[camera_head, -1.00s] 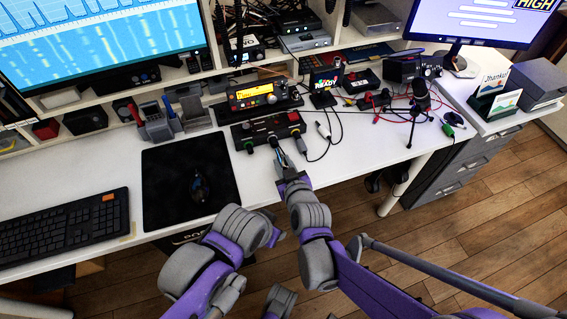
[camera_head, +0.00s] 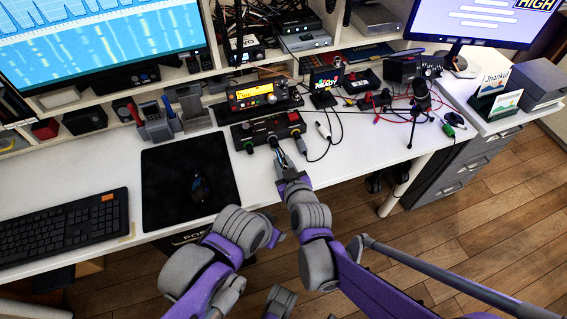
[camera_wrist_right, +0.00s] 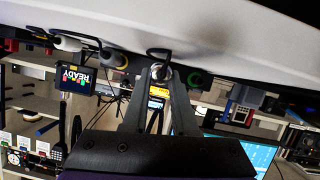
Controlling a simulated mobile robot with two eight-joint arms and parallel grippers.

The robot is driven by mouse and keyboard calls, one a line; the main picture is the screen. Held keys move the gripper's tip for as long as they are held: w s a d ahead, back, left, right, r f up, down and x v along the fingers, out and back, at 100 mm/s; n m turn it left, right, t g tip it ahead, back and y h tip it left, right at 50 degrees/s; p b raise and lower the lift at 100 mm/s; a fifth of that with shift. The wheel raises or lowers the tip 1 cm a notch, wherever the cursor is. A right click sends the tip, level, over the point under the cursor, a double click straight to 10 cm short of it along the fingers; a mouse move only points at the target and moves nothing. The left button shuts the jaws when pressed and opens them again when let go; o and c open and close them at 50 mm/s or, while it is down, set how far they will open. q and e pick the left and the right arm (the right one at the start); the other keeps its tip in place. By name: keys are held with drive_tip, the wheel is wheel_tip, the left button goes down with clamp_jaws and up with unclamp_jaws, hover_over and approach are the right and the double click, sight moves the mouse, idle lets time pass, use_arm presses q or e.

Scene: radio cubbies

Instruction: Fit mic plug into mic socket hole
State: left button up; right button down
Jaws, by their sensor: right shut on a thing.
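My right gripper (camera_head: 282,160) is at the front of the black socket box (camera_head: 262,125) on the white desk. In the right wrist view its two dark fingers (camera_wrist_right: 160,76) are shut on a small grey plug (camera_wrist_right: 160,72). A dark cable loops close by the fingertips. The plug lies close to the front of the box. I cannot tell whether its tip is in the mic socket hole, which is hidden. My left arm (camera_head: 240,235) is bent low in front of the desk edge, and its fingers cannot be made out clearly.
A white plug (camera_head: 322,131) with a black cable lies right of the box. A radio with an orange display (camera_head: 257,95) stands behind it. A black mouse mat (camera_head: 188,180) is at the left, and a small microphone tripod (camera_head: 421,108) stands at the right.

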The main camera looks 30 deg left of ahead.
sight(278, 151)
drive_tip(key=shift+w+a, duration=1.3)
drive_tip(key=shift+a, duration=0.15)
drive_tip(key=c, duration=0.6)
unclamp_jaws()
drive_tip(key=p+v, duration=0.1)
drive_tip(key=v, duration=0.9)
drive_tip(key=shift+s+d+r, duration=0.15)
drive_tip(key=shift+s+d, duration=0.1)
drive_tip(key=shift+s, duration=0.05)
